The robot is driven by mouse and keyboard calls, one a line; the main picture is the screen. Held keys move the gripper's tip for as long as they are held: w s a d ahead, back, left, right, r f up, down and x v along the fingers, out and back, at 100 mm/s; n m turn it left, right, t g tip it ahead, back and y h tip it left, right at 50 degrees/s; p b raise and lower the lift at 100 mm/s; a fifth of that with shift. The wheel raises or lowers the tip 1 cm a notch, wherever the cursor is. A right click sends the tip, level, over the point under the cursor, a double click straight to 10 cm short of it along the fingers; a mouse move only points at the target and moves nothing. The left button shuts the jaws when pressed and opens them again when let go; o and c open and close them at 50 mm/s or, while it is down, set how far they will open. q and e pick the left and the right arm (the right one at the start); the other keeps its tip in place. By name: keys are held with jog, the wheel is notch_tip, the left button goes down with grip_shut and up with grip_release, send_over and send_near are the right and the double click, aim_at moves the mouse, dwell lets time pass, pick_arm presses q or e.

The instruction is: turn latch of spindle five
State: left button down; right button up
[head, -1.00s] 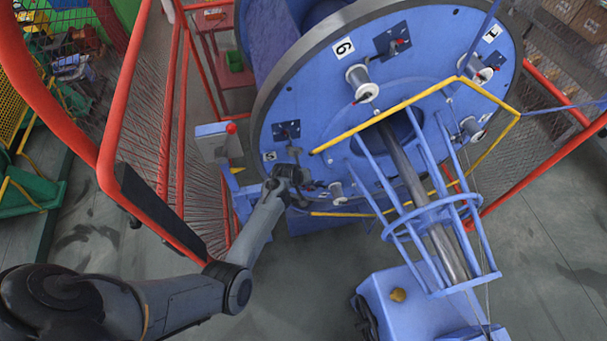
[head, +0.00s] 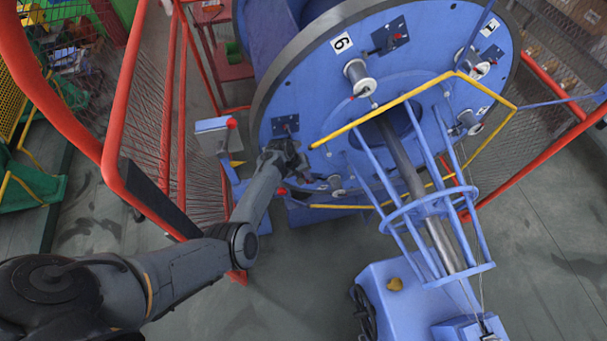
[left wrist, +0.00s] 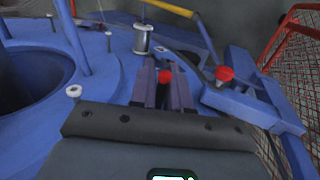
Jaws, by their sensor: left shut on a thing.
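The large blue disc (head: 330,120) carries spools, dark latch plates and number labels. My left gripper (head: 287,158) is at its lower left edge, just below a dark latch plate (head: 286,124). The spindle five label is hidden in the head view, behind the gripper. In the left wrist view my left gripper's fingers (left wrist: 165,88) are closed around a small red-tipped latch handle (left wrist: 164,76). The lower part of the handle is hidden. A spool (left wrist: 142,40) stands just beyond the fingers. My right gripper is in neither view.
A grey box with a red button (head: 231,123) stands close left of my left wrist. A yellow bar (head: 382,111) and a blue tube cage (head: 432,205) stand in front of the disc. Red guard rails (head: 168,100) flank the left. Open floor (head: 290,290) lies below.

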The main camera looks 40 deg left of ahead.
pick_arm(q)
jog(key=c, duration=1.2)
grip_release()
jog(key=shift+r, duration=0.15)
jog(key=shift+s+r, duration=0.1)
jog(key=shift+r, duration=0.15)
jog(key=v, duration=1)
jog(key=shift+p, duration=0.3)
jog(key=shift+f, duration=0.1)
